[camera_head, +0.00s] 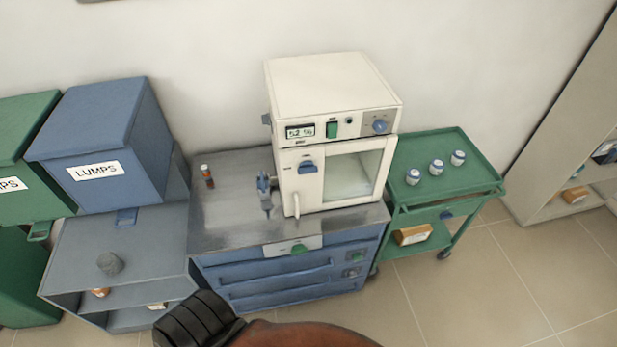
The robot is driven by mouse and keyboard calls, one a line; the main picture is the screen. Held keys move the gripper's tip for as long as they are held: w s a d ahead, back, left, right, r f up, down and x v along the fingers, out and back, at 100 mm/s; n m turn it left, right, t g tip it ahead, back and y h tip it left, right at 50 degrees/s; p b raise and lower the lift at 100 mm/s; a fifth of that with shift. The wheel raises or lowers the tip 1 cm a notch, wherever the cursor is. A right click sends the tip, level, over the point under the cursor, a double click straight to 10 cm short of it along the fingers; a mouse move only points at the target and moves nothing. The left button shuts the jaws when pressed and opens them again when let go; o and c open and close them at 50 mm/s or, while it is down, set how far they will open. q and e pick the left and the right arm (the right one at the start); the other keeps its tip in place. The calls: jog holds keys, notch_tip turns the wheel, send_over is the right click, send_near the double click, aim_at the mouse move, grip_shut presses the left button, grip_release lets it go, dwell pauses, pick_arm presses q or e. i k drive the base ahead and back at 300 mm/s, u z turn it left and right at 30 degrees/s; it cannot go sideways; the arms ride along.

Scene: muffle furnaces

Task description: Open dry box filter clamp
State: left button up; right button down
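The dry box (330,85) is a white cabinet on the grey metal top of a blue drawer unit. Its front has a small display reading about 52 %, a green switch (332,130) and a blue knob (380,126). Its glass door (352,175) looks shut, with a blue latch (307,167) at the door's left. A small blue-grey clamp-like fitting (264,187) stands just left of the box; I cannot tell whether it is the filter clamp, or open or closed. A small dark part (266,119) sits on the box's upper left side.
Green cart (450,190) with three white jars at right. Blue LUMPS bin (110,140) and grey shelf (75,245) at left. The floor at lower right is clear.

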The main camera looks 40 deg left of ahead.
aim_at(264, 184)
jog(key=z, duration=0.05)
jog(key=k, duration=0.7)
jog(key=u, duration=0.8)
jog(key=i, duration=0.45)
